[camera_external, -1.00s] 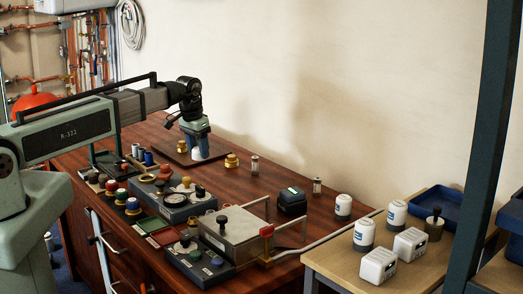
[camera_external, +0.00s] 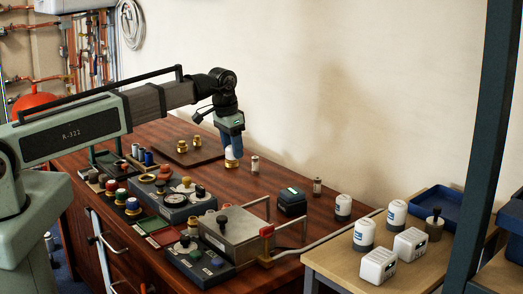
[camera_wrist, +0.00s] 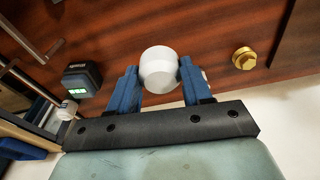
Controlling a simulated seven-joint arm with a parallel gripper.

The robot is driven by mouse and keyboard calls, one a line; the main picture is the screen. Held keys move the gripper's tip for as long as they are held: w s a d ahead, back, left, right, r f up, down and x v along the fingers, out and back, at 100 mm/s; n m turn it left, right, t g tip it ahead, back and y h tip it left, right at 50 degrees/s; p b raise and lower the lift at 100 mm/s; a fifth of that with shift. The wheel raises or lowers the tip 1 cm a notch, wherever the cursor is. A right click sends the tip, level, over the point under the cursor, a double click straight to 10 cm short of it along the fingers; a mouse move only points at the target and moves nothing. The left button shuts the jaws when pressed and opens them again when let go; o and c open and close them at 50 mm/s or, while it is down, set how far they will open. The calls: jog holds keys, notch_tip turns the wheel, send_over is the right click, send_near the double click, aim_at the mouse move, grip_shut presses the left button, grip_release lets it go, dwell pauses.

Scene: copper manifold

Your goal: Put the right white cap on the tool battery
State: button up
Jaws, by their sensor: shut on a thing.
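My gripper (camera_external: 231,151) is shut on a white cap (camera_external: 231,155) above the wooden bench, behind and left of the tool battery. In the wrist view the round white cap (camera_wrist: 159,69) sits between the two blue fingers (camera_wrist: 155,82). A brass fitting (camera_external: 231,165) shows just under the cap in the external view; I cannot tell if they touch. The tool battery (camera_external: 292,201) is a dark block with a pale-green lit panel, standing on the bench to the right. It also shows at the left in the wrist view (camera_wrist: 82,82), apart from my gripper.
Brass fittings (camera_external: 182,147) stand on a dark board (camera_external: 178,158) at the back left. A metal box with upright handles (camera_external: 233,237) is in front. White containers (camera_external: 343,206) stand at the right.

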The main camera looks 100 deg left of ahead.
jog(key=w+d+r+m, duration=0.3)
jog(key=w+d, duration=0.7)
jog(key=w, duration=0.4)
notch_tip(320, 180, up, 2)
jog(key=n, duration=0.1)
send_over(294, 191)
jog(key=shift+s+d+f+n, duration=0.1)
jog(key=shift+f+n, duration=0.4)
jog(key=shift+f, duration=1.15)
jog(key=shift+s+f+n, duration=0.1)
jog(key=shift+f+n, duration=0.4)
jog(key=shift+f, duration=1.2)
jog(key=shift+s+d+f+n, duration=0.1)
jog(key=shift+f+n, duration=0.4)
jog(key=shift+f, duration=1.15)
jog(key=shift+f, duration=0.15)
jog(key=o, duration=1)
jog(key=r, duration=0.8)
jog(key=s+d+r, duration=0.1)
jog(key=r, duration=0.3)
jog(key=shift+s+d+r, duration=0.1)
